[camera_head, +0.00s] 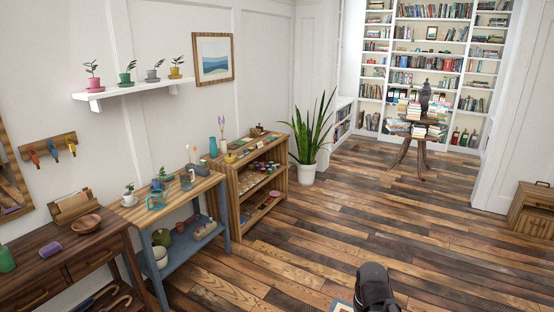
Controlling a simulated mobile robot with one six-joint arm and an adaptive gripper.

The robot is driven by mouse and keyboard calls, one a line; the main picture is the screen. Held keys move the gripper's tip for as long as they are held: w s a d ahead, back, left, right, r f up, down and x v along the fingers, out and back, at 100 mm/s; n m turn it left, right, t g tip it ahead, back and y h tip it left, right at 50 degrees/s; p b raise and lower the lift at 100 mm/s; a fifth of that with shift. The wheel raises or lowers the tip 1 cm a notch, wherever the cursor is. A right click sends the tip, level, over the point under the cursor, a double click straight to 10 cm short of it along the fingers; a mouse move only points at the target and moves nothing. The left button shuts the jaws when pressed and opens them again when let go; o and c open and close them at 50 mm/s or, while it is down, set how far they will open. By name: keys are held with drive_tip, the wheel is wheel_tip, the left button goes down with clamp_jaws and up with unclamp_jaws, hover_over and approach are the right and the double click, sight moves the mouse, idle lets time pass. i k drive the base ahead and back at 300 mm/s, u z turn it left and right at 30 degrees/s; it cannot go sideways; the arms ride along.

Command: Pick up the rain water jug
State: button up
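I cannot tell for certain which item is the rain water jug. A black part of my own arm, seemingly my gripper (375,288), shows at the bottom edge, far from both. Its fingers cannot be made out, and nothing is seen held in it.
A dark desk (95,250) stands at the left, beside the blue-framed table and an open shelf unit (246,190). A potted plant (306,172) stands beyond. A round table (408,140) bears books and a dark urn. The plank floor (350,215) is mostly clear.

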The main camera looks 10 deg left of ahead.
sight(186, 182)
drive_tip(key=u, duration=0.1)
drive_tip(key=i, duration=1.7)
drive_tip(key=u, duration=0.4)
drive_tip(key=i, duration=1)
drive_tip(key=u, duration=0.75)
drive_tip(key=i, duration=1.05)
drive_tip(key=u, duration=0.35)
